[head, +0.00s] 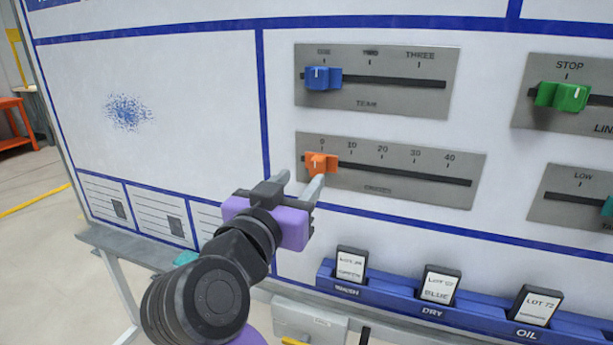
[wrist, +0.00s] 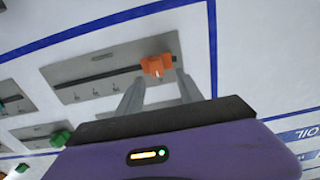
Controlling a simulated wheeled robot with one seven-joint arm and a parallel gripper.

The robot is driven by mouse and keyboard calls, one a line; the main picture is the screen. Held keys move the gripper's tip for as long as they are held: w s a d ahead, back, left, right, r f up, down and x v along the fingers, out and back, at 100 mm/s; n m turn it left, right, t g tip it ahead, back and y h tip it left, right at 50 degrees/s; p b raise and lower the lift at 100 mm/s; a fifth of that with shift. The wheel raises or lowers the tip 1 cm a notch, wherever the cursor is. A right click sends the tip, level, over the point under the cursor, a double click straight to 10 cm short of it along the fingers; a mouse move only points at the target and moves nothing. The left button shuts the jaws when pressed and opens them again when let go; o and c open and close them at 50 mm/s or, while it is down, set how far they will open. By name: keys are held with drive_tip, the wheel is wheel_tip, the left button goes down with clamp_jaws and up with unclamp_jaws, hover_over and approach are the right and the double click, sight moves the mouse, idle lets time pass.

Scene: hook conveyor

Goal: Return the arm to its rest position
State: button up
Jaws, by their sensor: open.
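My gripper (head: 300,185) is open in front of the white board, just below and left of the orange slider knob (head: 320,164). The knob sits at the 0 end of its slot on a grey plate (head: 420,195) marked 0 to 40. In the wrist view my gripper's two fingers (wrist: 158,97) point toward the orange knob (wrist: 157,66), which shows between and beyond their tips. Whether a finger touches the knob I cannot tell. My purple and black arm comes up from the bottom of the head view.
A blue knob (head: 322,78) stands at ONE on the upper plate. A green knob (head: 562,96) stands under STOP. A blue rack (head: 390,293) with labelled cards runs along the board's lower edge, right of my arm. Open floor (head: 40,255) lies at left.

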drive_tip(key=shift+v, duration=0.8)
